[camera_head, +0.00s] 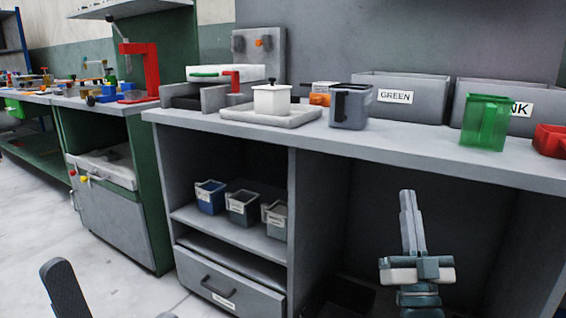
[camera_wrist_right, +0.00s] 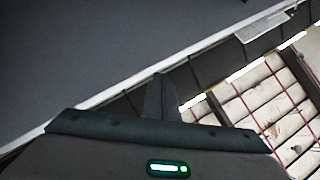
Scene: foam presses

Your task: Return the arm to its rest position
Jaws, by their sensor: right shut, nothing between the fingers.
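My right gripper (camera_head: 411,205) is raised in front of the dark open bay under the grey workbench, at the lower right of the head view. Its fingers point up, are closed together and hold nothing. In the right wrist view the closed fingers (camera_wrist_right: 160,95) stand in front of a dark surface with a pale edge. A dark part of my left gripper (camera_head: 62,287) shows at the lower left of the head view, mostly cut off, so its opening cannot be judged.
Small bins (camera_head: 243,209) sit on the shelf below. Floor at left is clear.

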